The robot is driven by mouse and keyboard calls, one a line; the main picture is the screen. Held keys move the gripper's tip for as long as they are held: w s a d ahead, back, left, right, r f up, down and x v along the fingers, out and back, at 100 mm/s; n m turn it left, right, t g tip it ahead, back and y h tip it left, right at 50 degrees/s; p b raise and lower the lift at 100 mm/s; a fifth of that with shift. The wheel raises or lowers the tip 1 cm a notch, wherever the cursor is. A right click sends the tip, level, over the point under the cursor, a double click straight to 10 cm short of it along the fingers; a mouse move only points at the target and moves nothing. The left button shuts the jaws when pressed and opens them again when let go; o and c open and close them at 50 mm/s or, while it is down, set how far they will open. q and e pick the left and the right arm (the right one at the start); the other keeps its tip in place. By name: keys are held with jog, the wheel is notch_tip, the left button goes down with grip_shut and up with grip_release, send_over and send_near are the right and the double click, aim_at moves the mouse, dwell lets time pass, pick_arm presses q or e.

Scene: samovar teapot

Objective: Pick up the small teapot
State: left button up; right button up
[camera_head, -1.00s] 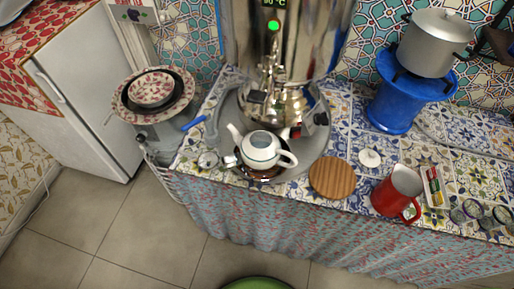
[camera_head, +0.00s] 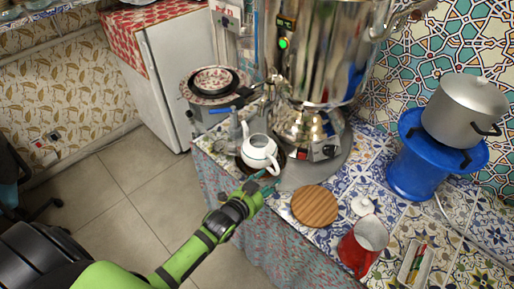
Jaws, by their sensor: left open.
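The small white teapot (camera_head: 260,152) with a dark band stands upright, without a lid in place, on a dark round base at the front left of the tiled counter. Its spout points up and left, and its handle is at the right. My left gripper (camera_head: 264,181) is just in front of and below the teapot, at the counter's front edge. It is open, and its fingers are small and partly hidden; I cannot tell whether they touch the teapot. My right gripper is not in view.
The large metal samovar (camera_head: 322,60) stands behind the teapot. A round wooden board (camera_head: 315,206), a white lid (camera_head: 362,205) and a red pitcher (camera_head: 359,250) are to the right. A blue stove (camera_head: 410,172) bears a grey pot (camera_head: 462,110). Stacked bowls (camera_head: 213,82) are behind left.

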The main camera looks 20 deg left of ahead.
aim_at(277, 174)
pick_arm(q)
jog(key=x, duration=0.2)
jog(key=shift+w+p, duration=0.35)
jog(key=shift+p, duration=0.05)
jog(key=x, duration=0.3)
jog(key=shift+d, duration=0.25)
jog(key=shift+w+f, duration=0.2)
jog(key=shift+w, duration=0.1)
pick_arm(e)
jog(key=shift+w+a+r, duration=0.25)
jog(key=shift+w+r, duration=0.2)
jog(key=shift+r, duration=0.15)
pick_arm(q)
grip_shut()
jog(key=shift+r, duration=0.1)
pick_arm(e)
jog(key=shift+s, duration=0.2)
